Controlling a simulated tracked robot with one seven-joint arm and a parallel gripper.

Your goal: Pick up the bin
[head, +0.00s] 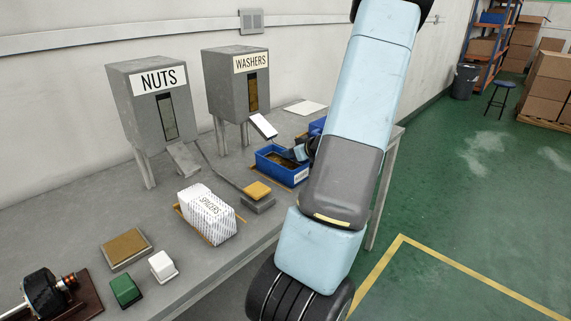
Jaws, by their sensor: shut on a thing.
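A blue bin (270,168) with a pale label on its front sits at the right part of the grey workbench, below the washers dispenser. It holds brownish contents. My gripper (299,154) is at the bin's right end and is shut on it; the fingertips are small and partly hidden. The bin appears to rest on or just above the bench; I cannot tell which. A second blue bin (317,125) shows behind, partly hidden by my arm.
The nuts dispenser (149,115) and washers dispenser (237,85) stand along the wall. Green floor lies open at right.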

